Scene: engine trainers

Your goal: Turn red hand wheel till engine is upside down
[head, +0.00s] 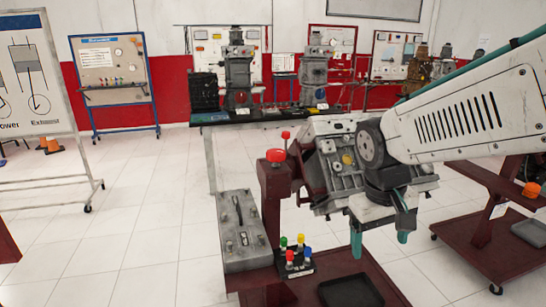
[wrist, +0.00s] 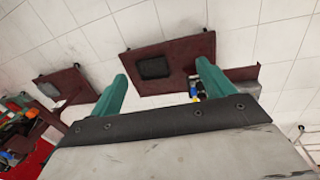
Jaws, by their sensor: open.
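A grey engine (head: 338,165) is mounted on a dark red stand (head: 275,205) in the head view, partly hidden behind my arm. A red round part (head: 277,156), which looks like the hand wheel, sits at the top of the stand's post. A small red knob (head: 286,135) stands up just above it. My gripper (head: 380,241) is open and empty, fingers pointing down, in front of the engine and to the right of the wheel. In the wrist view my gripper (wrist: 162,70) shows two teal fingers apart, with floor and stand bases beyond; the wheel is not clearly seen there.
A grey panel (head: 241,231) and several coloured knobs (head: 294,251) are beside the post. A black tray (head: 350,291) lies on the stand base. Another red stand (head: 495,235) is at right. White tiled floor (head: 140,230) is free at left.

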